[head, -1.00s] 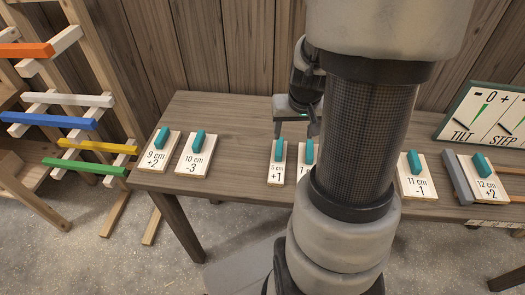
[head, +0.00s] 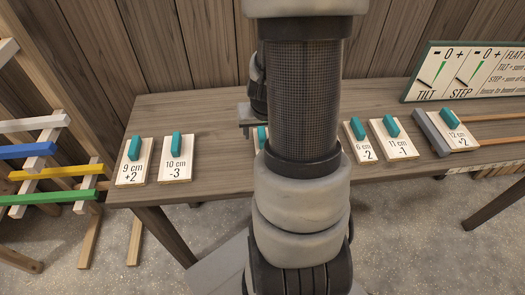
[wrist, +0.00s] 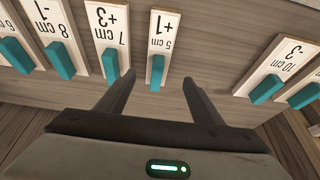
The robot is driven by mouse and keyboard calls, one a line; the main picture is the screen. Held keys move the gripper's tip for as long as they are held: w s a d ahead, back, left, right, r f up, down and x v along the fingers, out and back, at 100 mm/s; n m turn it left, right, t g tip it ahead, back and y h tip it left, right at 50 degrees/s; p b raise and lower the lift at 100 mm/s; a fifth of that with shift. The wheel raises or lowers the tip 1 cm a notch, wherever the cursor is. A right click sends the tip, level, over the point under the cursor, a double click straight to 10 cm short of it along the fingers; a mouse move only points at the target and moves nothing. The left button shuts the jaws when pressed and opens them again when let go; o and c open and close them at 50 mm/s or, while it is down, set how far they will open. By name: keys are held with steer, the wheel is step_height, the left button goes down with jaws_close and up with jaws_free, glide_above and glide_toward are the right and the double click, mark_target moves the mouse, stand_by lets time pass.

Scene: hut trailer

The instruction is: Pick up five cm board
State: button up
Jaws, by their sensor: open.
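The five cm board (wrist: 168,28), a pale narrow plate marked "5 cm +1", lies on the table with its teal handle at its near end in the wrist view. My gripper (wrist: 160,80) is open and empty. In the wrist view its fingertips appear on either side of the board's handle; I cannot tell the height gap. In the head view my gripper (head: 250,122) is partly hidden behind my arm.
The 7 cm board (wrist: 108,25) lies close left of it in the wrist view, the 10 cm board (wrist: 282,65) farther right. The wooden table (head: 215,125) also holds 9 cm (head: 131,165), 6 cm and 11 cm (head: 396,140) boards. A sign (head: 470,70) stands at the back right.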

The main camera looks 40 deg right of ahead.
steer(key=x, duration=0.4)
steer(key=shift+f, duration=0.1)
steer(key=x, duration=0.5)
steer(key=shift+s+d+f+b, duration=0.1)
steer(key=shift+d+b, duration=0.1)
steer(key=shift+b, duration=0.15)
steer(key=c, duration=1.2)
